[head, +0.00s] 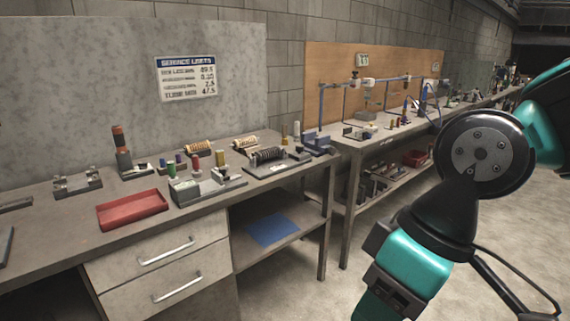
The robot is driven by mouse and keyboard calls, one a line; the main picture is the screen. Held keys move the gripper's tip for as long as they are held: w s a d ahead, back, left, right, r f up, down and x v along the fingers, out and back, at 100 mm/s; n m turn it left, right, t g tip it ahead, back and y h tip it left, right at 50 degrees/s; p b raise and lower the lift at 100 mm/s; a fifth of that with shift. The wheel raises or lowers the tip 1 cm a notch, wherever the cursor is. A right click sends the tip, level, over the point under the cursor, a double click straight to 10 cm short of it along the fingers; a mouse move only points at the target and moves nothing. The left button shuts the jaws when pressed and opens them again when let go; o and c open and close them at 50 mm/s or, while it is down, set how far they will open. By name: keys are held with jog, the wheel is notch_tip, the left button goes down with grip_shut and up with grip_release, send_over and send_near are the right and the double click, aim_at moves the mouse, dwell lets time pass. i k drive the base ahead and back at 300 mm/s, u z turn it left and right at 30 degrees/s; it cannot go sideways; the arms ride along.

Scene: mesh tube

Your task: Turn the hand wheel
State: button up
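I cannot make out a hand wheel for certain in the head view. A blue pipe frame (385,80) with small fittings stands on the far bench, too small to tell whether one of them is a wheel. My arm fills the right side, with a black round joint and teal links. Its lower part runs down to the bottom edge. My gripper's fingers do not show.
The near workbench (50,225) carries a red tray (132,209), coloured cylinders, spools and small fixtures. A blue sheet (272,231) lies on its lower shelf. The far bench has a red bin (415,158) below. Bare floor lies at the lower right, partly behind my arm.

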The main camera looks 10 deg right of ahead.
aim_at(299, 148)
jog(key=z, duration=0.3)
jog(key=i, duration=1.3)
jog(key=u, duration=0.6)
jog(key=i, duration=0.8)
jog(key=u, duration=0.55)
